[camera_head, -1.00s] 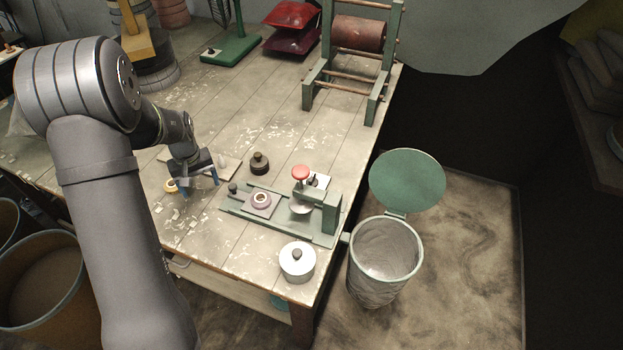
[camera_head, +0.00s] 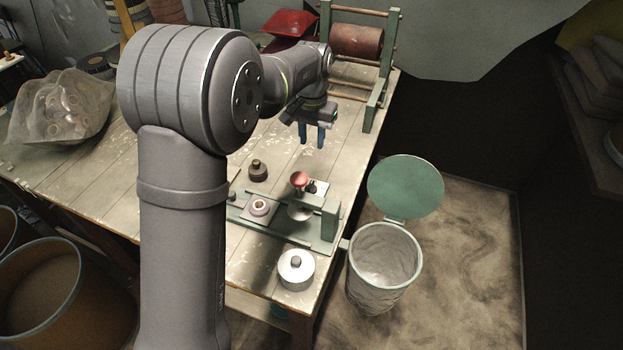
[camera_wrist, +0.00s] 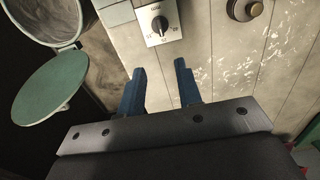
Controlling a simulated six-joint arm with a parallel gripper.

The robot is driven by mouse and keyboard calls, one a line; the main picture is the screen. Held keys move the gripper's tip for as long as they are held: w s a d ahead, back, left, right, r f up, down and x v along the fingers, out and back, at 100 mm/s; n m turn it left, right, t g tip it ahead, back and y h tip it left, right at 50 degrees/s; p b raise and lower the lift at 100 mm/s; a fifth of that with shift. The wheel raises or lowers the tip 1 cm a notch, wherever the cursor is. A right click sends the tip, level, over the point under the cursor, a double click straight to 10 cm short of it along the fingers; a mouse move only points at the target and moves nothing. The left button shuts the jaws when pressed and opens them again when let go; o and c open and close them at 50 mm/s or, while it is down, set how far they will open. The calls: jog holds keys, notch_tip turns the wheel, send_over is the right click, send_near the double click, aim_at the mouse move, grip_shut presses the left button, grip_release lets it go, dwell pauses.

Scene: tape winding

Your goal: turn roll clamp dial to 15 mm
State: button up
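The dial (camera_wrist: 158,25) is a black knob on a white plate with small printed marks, at the top of the wrist view. Its marks are too small to read surely. My gripper (camera_head: 312,142) is above the table behind the fixture, fingers pointing down. In the wrist view its two blue fingers (camera_wrist: 160,88) are apart with nothing between them, short of the dial.
A dark round weight (camera_head: 257,171) stands behind the fixture and a white lidded pot (camera_head: 296,270) in front. An open bin (camera_head: 385,255) with a green lid is beyond the table's right edge. A red-roller rack (camera_head: 355,45) stands at the back. Bare boards lie under my gripper.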

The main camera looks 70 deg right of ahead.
aim_at(311, 183)
notch_tip(311, 183, down, 16)
dwell(0.4)
grip_shut()
